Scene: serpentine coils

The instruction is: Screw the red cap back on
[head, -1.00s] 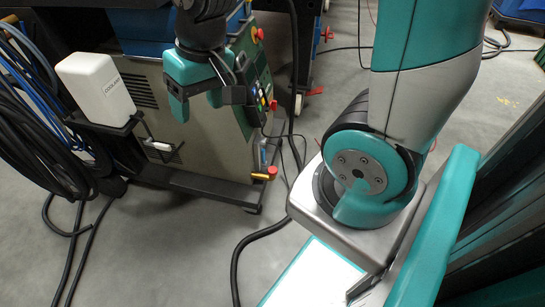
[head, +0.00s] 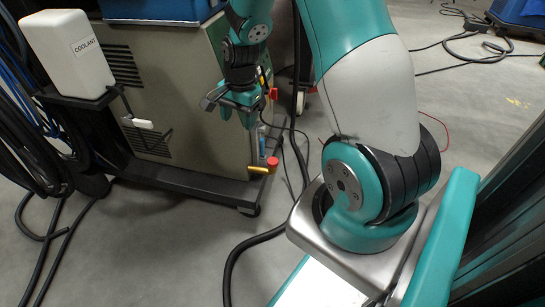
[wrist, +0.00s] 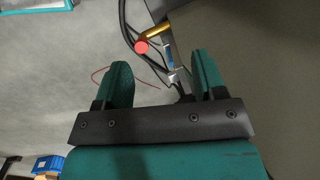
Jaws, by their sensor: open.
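The red cap (head: 272,162) shows at the outer end of a short brass pipe (head: 258,170), low on the corner of the grey-green machine. In the wrist view the cap (wrist: 141,47) is a red disc at the end of the brass pipe (wrist: 156,33). I cannot tell whether it is threaded on or how tightly. My gripper (head: 237,114) is open and empty, above and to the left of the cap in the head view. In the wrist view the cap lies beyond the gap between my fingertips (wrist: 161,72), nearer the left finger, not touching.
The machine cabinet (head: 185,85) stands on a black wheeled base (head: 195,183). A white coolant bottle (head: 70,52) sits in a bracket at the left. Black hoses (head: 255,238) run along the floor beside the base. The grey floor (head: 150,250) in front is mostly clear.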

